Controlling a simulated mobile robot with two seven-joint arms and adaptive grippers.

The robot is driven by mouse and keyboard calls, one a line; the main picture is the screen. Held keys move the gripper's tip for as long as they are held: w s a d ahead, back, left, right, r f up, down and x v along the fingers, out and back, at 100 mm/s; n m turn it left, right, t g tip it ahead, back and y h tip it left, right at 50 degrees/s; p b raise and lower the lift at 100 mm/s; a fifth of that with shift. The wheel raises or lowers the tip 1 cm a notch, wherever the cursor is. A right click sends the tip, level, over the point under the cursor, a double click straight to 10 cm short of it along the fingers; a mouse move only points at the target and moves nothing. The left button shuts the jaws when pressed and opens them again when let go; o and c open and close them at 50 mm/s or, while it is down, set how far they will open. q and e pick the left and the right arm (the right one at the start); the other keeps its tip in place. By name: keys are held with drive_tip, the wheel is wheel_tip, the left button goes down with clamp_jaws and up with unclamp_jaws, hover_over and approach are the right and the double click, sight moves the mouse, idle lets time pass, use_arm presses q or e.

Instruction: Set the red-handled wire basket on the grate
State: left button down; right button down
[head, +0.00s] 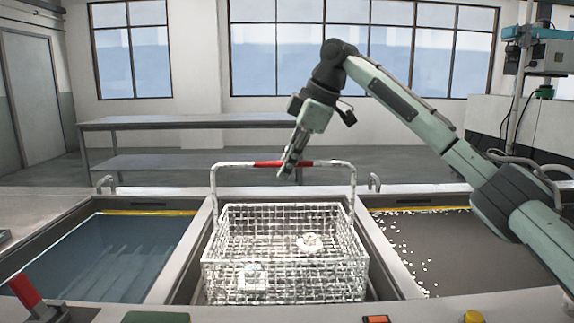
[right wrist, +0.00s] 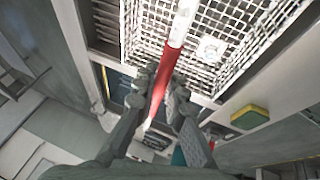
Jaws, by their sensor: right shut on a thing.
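The wire basket (head: 285,275) is a white mesh box with a tall arched handle and a red grip (head: 268,163). My right gripper (head: 287,172) is shut on the red grip from above; the right wrist view shows the grip (right wrist: 178,50) between my fingers (right wrist: 160,92). The basket looks level in the middle bay, between the two side tanks. Two pale parts lie inside it, one round (head: 310,242) and one blocky (head: 252,277). The basket hides most of what is below it, so I cannot make out the grate or whether the basket touches it. My left gripper is out of view.
A blue liquid tank (head: 110,255) is on the left; a dark grey tank with white specks (head: 450,250) is on the right. A red lever (head: 25,290) stands at the front left. A yellow-green sponge (head: 155,317) lies at the front edge. A bench (head: 190,122) stands behind.

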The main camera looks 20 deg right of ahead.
drive_tip(key=c, duration=2.1)
unclamp_jaws()
drive_tip(key=o, duration=0.5)
drive_tip(key=v, duration=1.2)
drive_tip(key=shift+s, duration=0.1)
